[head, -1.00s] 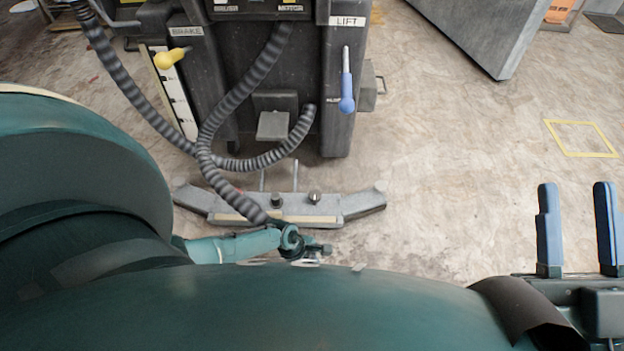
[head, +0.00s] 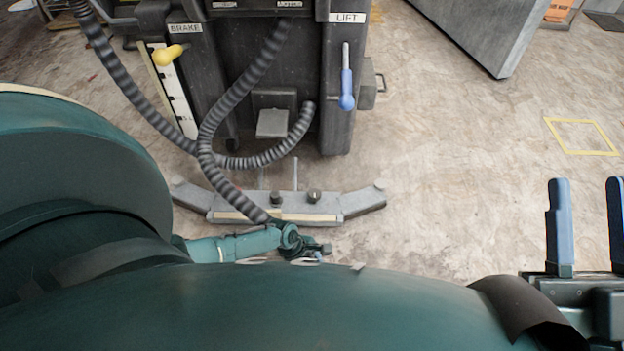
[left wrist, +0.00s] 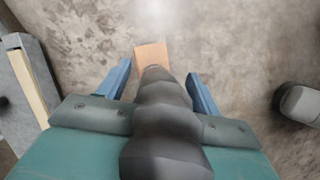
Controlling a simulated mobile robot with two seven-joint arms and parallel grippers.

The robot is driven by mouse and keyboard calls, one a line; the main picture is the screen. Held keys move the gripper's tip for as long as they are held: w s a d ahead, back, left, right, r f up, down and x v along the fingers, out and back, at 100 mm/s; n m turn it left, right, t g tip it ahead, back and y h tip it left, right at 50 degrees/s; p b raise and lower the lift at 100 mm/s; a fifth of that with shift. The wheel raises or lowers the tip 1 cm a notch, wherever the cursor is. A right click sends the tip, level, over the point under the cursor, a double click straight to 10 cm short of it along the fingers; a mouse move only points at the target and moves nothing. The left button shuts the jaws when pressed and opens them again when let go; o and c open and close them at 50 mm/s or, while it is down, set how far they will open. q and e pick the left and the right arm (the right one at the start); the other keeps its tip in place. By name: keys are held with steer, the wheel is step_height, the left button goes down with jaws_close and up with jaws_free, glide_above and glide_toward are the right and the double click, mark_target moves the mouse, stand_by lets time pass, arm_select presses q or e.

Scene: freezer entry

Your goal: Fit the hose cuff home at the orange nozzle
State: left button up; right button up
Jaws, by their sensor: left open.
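The dark ribbed hose (head: 222,180) hangs from the machine down to the floor squeegee, its lower end near my left wrist. In the left wrist view the hose (left wrist: 160,125) runs lengthwise between the two blue fingers of my left gripper (left wrist: 160,88), which are apart with gaps on both sides. Just beyond the hose's far end is a flat tan-orange piece (left wrist: 151,54), perhaps the nozzle; whether they touch or are joined I cannot tell. No separate cuff stands out. My right gripper (head: 588,225) is open and empty at the right edge of the head view.
The grey squeegee bar (head: 350,203) lies in front of the dark machine (head: 338,110). The machine has a yellow brake knob (head: 168,56) and a blue lift lever (head: 346,90). A grey slab (head: 480,30) stands at the upper right.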

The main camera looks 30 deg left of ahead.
arm_select(q)
steer(key=shift+f, duration=0.45)
arm_select(e)
steer(key=shift+g+h, duration=0.3)
steer(key=shift+g, duration=0.2)
steer(key=f, duration=0.3)
steer(key=w+f, duration=0.1)
steer(key=shift+a+f, duration=0.25)
steer(key=shift+a, duration=0.15)
step_height(320, 180, up, 7)
steer(key=n+y, duration=0.4)
arm_select(q)
steer(key=p+v, duration=1)
steer(key=v, duration=0.4)
steer(key=shift+d, duration=0.2)
arm_select(e)
step_height(320, 180, down, 7)
steer(key=m+g+h, duration=0.1)
steer(key=m+h, duration=0.5)
steer(key=h, duration=0.1)
steer(key=shift+s+d+r+g, duration=0.15)
steer(key=shift+s+d+g, duration=0.1)
steer(key=shift+s+g, duration=0.2)
